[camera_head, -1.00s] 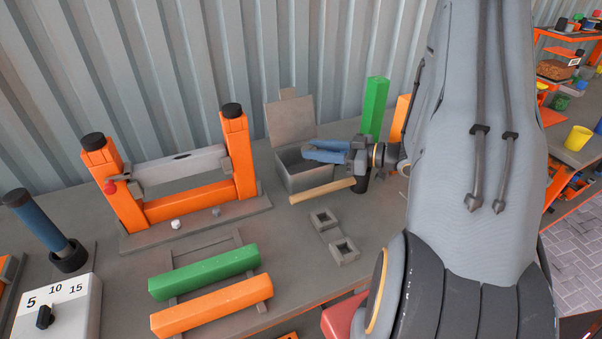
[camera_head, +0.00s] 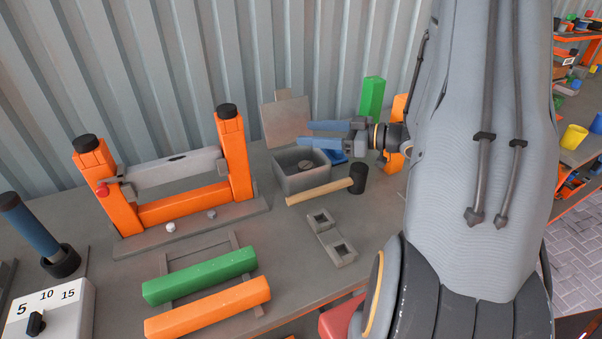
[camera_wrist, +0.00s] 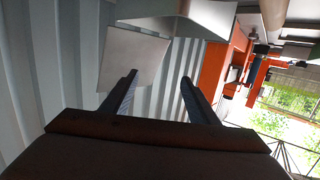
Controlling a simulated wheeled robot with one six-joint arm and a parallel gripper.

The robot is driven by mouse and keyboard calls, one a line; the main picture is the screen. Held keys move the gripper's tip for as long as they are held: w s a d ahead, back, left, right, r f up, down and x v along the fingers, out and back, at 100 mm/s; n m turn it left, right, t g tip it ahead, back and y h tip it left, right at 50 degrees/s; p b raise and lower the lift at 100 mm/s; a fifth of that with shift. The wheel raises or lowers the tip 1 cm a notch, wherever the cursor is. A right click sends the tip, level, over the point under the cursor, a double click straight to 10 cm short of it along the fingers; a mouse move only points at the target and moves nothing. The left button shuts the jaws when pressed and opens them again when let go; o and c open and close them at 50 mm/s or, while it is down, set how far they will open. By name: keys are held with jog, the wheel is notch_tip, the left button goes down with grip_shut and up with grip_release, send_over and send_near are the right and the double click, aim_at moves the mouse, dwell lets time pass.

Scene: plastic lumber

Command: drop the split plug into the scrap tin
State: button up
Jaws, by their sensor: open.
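The scrap tin (camera_head: 290,183) is a grey open box on the bench, its lid (camera_head: 287,121) standing up at the back. A small dark round piece (camera_head: 306,166) lies inside it; it looks like the split plug, but its split is too small to make out. My gripper (camera_head: 309,133) is open, its two blue fingers apart and pointing left above the tin's back right. In the wrist view my gripper (camera_wrist: 158,79) also has nothing between its fingertips, and the grey lid (camera_wrist: 135,55) shows beyond them.
A mallet (camera_head: 320,191) lies in front of the tin. A green post (camera_head: 371,98) stands behind my gripper. An orange frame (camera_head: 180,206) stands left, with green (camera_head: 200,275) and orange (camera_head: 207,308) bars before it. A grey two-hole block (camera_head: 331,238) lies in front.

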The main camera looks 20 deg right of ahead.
jog(key=shift+r+b, duration=0.3)
jog(key=shift+r, duration=1.95)
